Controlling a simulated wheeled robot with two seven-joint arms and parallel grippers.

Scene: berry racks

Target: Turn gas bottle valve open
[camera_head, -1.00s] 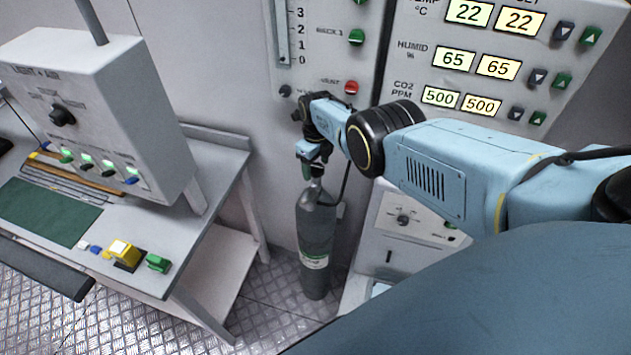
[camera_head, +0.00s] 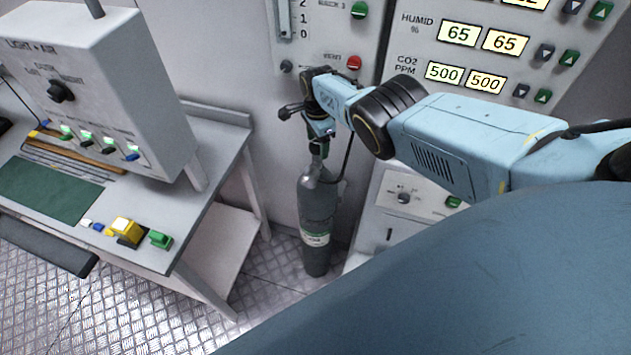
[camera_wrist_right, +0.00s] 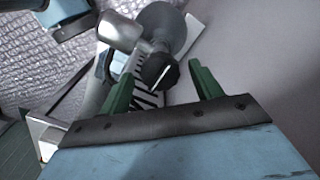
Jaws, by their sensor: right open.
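The grey gas bottle (camera_head: 317,215) stands upright on the floor against the wall in the head view, with a pale label low on its side. My right gripper (camera_head: 317,147) is over its top and hides most of the valve there. In the right wrist view, the black valve knob (camera_wrist_right: 160,71) with a white mark lies between the two green fingertips of the right gripper (camera_wrist_right: 164,82). The fingers are open, with a gap visible to the knob on the right side. The bottle's grey shoulder (camera_wrist_right: 163,25) shows beyond. My left gripper is not in view.
A bench (camera_head: 222,140) with a control box (camera_head: 100,80), a green mat (camera_head: 48,188) and small coloured blocks stands left of the bottle. A panel with lit displays (camera_head: 458,33) is at the right. A dark hose runs beside the bottle.

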